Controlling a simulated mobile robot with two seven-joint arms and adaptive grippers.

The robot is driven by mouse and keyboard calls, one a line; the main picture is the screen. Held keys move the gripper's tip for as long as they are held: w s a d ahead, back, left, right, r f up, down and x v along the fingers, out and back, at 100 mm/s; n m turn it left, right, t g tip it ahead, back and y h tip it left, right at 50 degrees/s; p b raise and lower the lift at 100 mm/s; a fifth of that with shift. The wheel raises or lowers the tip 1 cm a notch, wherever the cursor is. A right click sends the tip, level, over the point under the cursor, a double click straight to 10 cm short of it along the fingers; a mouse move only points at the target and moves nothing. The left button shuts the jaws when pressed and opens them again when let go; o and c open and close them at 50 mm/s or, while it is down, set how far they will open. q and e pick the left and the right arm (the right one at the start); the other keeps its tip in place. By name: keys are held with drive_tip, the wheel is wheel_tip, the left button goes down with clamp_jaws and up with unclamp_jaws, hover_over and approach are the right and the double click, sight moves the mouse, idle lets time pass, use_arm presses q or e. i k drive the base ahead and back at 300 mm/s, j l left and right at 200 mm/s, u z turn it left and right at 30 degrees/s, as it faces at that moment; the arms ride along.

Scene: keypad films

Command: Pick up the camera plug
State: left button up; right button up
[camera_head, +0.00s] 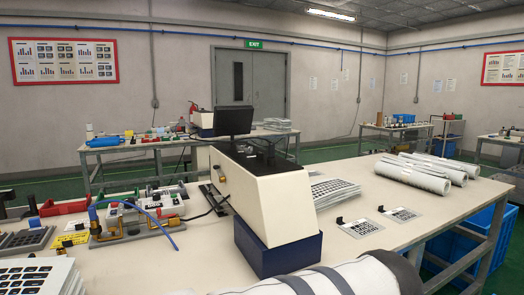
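I cannot surely pick out the camera plug. A blue cable (165,232) arches over a small fixture (130,226) on the left of the table, and its free end lies on the tabletop near the front. A black cable (205,213) runs between the fixture and a white machine with a dark blue base (265,195). Any plug on these cables is too small to tell. Neither of my grippers shows. A white and grey link at the bottom centre looks like part of my arm and covers the table's front edge.
Stacked keypad films (333,192), two separate film cards with black clips (360,227) and white rolls (412,175) lie on the right. A grey tray (27,241) and more films (38,277) lie at left.

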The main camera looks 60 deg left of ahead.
sight(271, 146)
drive_tip(key=i+z, duration=0.2)
drive_tip(key=z, duration=0.25)
drive_tip(key=i+j+z, duration=0.1)
drive_tip(key=z, duration=0.3)
drive_tip(key=i+j+z, duration=0.2)
drive_tip(key=z, duration=0.25)
drive_tip(key=i+j+z, duration=0.15)
drive_tip(key=z, duration=0.25)
drive_tip(key=i+j+z, duration=0.1)
drive_tip(key=j+z, duration=0.2)
drive_tip(key=z, duration=5.55)
